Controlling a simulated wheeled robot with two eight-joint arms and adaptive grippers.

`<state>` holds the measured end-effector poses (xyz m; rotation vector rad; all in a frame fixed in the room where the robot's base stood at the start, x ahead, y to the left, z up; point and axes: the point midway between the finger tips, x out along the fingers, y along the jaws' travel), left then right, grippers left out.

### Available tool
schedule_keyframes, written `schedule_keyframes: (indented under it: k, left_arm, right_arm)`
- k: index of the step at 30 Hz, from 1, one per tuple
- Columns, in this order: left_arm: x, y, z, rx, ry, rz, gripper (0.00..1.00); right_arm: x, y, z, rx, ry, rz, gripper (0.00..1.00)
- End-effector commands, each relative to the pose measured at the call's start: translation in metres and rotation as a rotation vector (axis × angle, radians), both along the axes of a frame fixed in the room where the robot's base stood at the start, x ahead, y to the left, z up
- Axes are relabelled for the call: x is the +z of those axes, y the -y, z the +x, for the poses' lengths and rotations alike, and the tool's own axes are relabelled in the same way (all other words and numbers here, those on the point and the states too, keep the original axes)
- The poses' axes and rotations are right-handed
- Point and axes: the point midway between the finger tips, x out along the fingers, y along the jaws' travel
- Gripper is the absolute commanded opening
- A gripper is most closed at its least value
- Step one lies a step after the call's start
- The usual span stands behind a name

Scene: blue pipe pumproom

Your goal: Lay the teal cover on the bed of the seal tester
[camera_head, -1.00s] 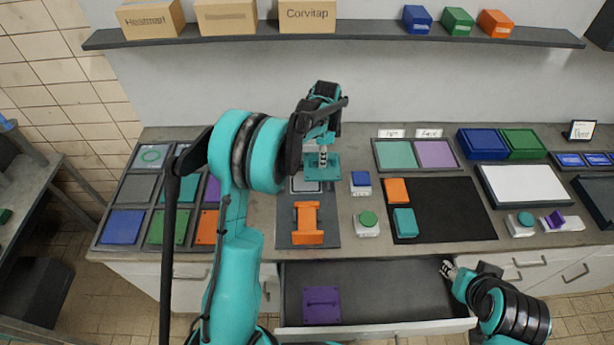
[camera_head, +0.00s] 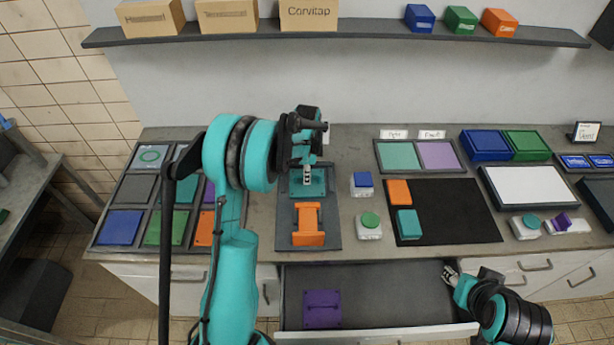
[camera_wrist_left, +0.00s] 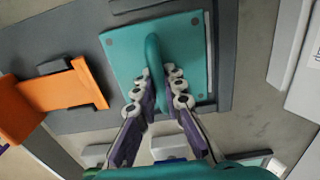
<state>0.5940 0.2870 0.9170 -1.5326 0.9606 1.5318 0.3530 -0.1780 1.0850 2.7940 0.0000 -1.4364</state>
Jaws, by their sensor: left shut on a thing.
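The teal cover (camera_head: 320,187) is a flat square plate with a raised handle. My left gripper (camera_head: 308,178) is shut on that handle; the wrist view shows the left gripper's fingers (camera_wrist_left: 165,92) on either side of it and the cover (camera_wrist_left: 122,62) below. The cover lies over the bed of the seal tester, a dark grey base (camera_head: 283,222) with an orange part (camera_head: 308,224) in front. The bed is mostly hidden under the cover. Whether the cover touches it I cannot tell. My right gripper (camera_head: 450,275) is over the drawer's right end; its fingers are too small to judge.
An open drawer (camera_head: 385,308) below the counter holds a purple cover (camera_head: 322,309). Right of the tester stand a blue-topped block (camera_head: 362,182) and a green button (camera_head: 370,219). A black mat (camera_head: 450,212) lies farther right. A tray of coloured plates (camera_head: 160,200) is at left.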

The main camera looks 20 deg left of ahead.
Motion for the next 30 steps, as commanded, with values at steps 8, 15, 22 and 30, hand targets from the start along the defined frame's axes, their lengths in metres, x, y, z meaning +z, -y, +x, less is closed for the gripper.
schedule_keyframes:
  k: [8,15,22,30]
  left_arm:
    - [-0.003,0.000,0.000,0.000,0.000,0.000,0.30]
    - [-0.001,0.000,0.000,0.000,0.000,0.000,0.30]
    - [0.031,0.000,0.000,0.000,0.000,0.000,0.30]
    - [0.091,0.000,0.000,0.000,0.000,0.000,0.30]
  right_arm:
    - [-0.002,0.000,0.000,0.000,0.000,0.000,0.40]
    - [-0.001,0.000,0.000,0.000,0.000,0.000,0.40]
    - [0.009,0.000,0.000,0.000,0.000,0.000,0.40]
    - [0.022,0.000,0.000,0.000,0.000,0.000,0.40]
